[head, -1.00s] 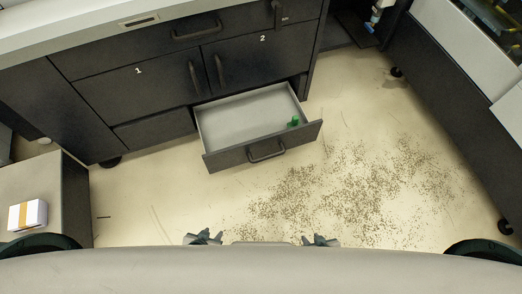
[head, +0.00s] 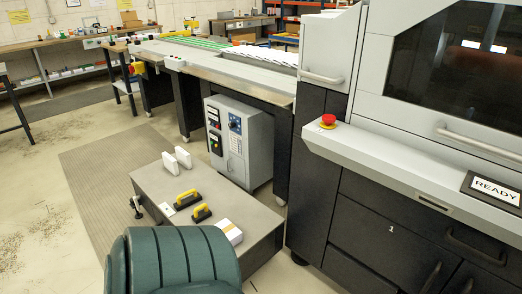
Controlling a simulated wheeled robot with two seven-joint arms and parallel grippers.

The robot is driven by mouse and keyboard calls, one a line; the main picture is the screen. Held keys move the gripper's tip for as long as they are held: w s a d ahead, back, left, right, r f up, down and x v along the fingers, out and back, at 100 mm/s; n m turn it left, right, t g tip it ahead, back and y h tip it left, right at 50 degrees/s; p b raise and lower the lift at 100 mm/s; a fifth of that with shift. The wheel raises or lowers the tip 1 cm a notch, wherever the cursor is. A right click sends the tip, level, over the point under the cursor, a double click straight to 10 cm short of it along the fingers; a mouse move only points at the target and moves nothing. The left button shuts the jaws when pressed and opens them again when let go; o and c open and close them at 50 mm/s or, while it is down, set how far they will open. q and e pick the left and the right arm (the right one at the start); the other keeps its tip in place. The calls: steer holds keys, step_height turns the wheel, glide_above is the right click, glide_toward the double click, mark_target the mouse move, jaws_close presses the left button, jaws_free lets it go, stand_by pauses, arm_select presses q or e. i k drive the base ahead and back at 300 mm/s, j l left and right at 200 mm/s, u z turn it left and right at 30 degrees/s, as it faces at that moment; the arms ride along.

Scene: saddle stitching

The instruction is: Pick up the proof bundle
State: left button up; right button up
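A small white block with a tan band (head: 229,232), which looks like the proof bundle, lies near the right end of a low grey table (head: 160,232). It seems to lie flat, and nothing touches it from above. Neither of my grippers shows in the head view now, so their distance from the block cannot be seen.
The large machine (head: 345,190) with a red button (head: 328,120) fills the right. Floor at left (head: 45,225) is open.

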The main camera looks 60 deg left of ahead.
mark_target(234, 234)
steer(key=u, duration=2.4)
